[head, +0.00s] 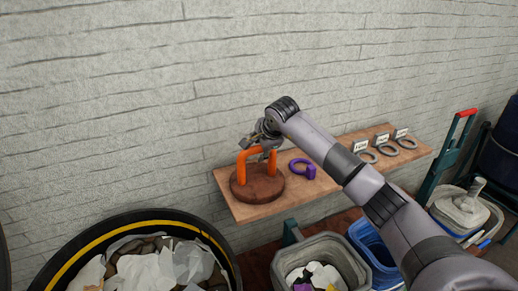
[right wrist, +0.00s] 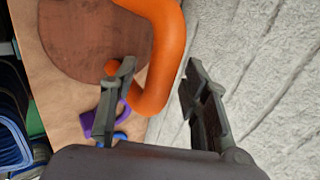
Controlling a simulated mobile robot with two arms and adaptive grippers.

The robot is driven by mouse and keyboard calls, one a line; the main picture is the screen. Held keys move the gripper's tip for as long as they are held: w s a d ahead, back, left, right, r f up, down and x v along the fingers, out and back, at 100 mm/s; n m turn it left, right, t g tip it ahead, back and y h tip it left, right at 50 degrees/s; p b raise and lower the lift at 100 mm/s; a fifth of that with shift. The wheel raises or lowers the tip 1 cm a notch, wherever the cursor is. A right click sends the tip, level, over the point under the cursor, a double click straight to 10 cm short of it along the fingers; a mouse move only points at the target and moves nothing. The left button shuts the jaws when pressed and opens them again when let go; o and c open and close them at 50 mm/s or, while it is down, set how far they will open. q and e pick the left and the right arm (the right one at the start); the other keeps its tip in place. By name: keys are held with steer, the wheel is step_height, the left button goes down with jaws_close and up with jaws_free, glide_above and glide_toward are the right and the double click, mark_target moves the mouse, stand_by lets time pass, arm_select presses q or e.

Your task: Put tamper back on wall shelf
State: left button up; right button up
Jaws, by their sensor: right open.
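The tamper has a round brown base (head: 262,191) and an orange loop handle (head: 242,167). It stands upright on the wooden wall shelf (head: 232,206), near the shelf's left end. My right gripper (head: 264,141) is at the top of the handle, reaching in from the right. In the right wrist view, the gripper (right wrist: 160,82) is open. The orange handle (right wrist: 172,40) shows between its fingertips, and one finger covers part of it. I cannot tell whether a finger touches it. My left gripper is out of view.
A purple ring-shaped item (head: 304,169) lies just right of the tamper. Several grey rings (head: 388,150) with small labels lie farther right. Below are a large yellow-striped bin (head: 62,262), a grey bin (head: 322,243) and a blue bin (head: 367,236). The brick wall is close behind.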

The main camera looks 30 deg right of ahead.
steer(key=shift+r, duration=0.1)
steer(key=b+v, duration=0.3)
steer(key=v, duration=0.9)
